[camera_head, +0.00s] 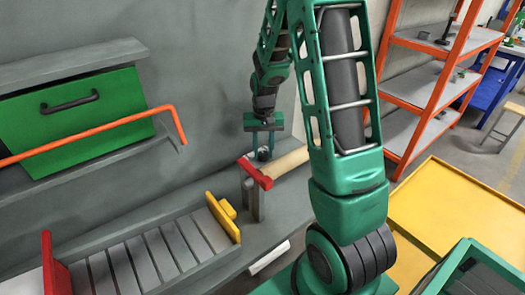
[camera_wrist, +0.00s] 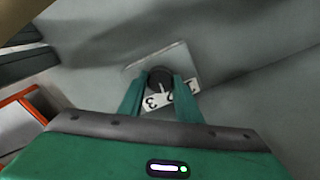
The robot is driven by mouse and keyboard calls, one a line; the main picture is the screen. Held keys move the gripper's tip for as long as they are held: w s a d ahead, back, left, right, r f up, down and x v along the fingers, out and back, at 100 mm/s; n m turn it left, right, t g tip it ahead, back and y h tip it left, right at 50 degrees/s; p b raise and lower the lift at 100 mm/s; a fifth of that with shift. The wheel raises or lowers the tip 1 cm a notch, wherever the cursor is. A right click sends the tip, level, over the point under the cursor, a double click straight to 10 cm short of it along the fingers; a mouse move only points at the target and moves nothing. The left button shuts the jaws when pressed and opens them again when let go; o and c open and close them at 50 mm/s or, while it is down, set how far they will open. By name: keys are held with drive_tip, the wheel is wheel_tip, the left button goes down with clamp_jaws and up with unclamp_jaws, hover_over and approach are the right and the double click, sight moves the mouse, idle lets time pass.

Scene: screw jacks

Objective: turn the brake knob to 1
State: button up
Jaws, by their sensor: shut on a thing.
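The brake knob (camera_wrist: 160,77) is a dark round knob on a pale grey plate in the wrist view. A white dial label (camera_wrist: 152,102) lies around its near side, with a 3 at the left and a 1 at the right; the mark between them is partly covered. A light pointer line on the knob points down toward the middle of the label, between the 3 and the 1. My gripper (camera_wrist: 159,86) has one green finger on each side of the knob and is shut on it. In the head view my gripper (camera_head: 262,151) reaches down at the grey bench's back.
A red-headed tool with a wooden handle (camera_head: 286,163) is close by my gripper in the head view. A roller tray (camera_head: 150,255) with red and yellow ends, an orange bar (camera_head: 90,133) and a green drawer (camera_head: 75,115) are at left. Orange shelves (camera_head: 420,75) stand at right.

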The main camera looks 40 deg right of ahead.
sight(263, 153)
drive_tip(key=n, duration=0.4)
drive_tip(key=shift+w+r+n, duration=0.1)
drive_tip(key=shift+w+n, duration=0.05)
drive_tip(key=shift+n, duration=0.25)
drive_tip(key=n, duration=0.4)
drive_tip(key=shift+n, duration=0.3)
drive_tip(key=shift+w, duration=0.1)
drive_tip(key=o, duration=1.1)
wheel_tip(263, 153, up, 11)
drive_tip(key=shift+f, duration=0.15)
